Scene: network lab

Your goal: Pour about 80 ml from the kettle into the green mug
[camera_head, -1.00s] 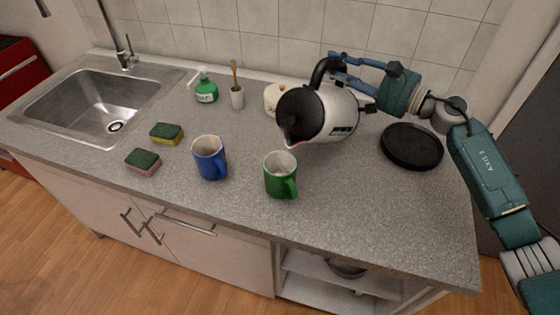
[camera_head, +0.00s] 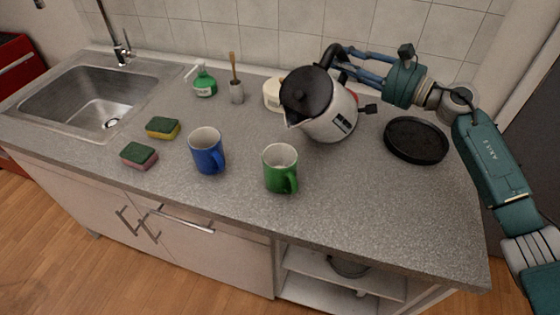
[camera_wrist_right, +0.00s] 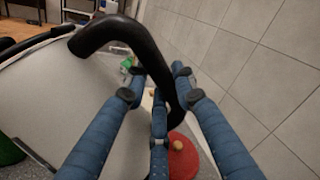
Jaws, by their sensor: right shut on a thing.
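The kettle (camera_head: 328,115), white with a black lid and black handle, is held above the counter, tilted a little with its spout toward the lower left. My right gripper (camera_head: 340,52) is shut on the kettle's handle; in the right wrist view the blue fingers (camera_wrist_right: 160,95) close around the black handle (camera_wrist_right: 105,33). The green mug (camera_head: 280,170) stands upright on the counter, below and left of the kettle, with its handle toward the front right. The spout is apart from the mug's rim and no stream of liquid shows. My left gripper is out of view.
A blue mug (camera_head: 207,152) stands left of the green mug. Two sponges (camera_head: 163,128), a soap bottle (camera_head: 205,82), a brush cup (camera_head: 236,92) and a cream pot (camera_head: 274,94) are further left and back. A black round base (camera_head: 416,140) lies right. The front right counter is clear.

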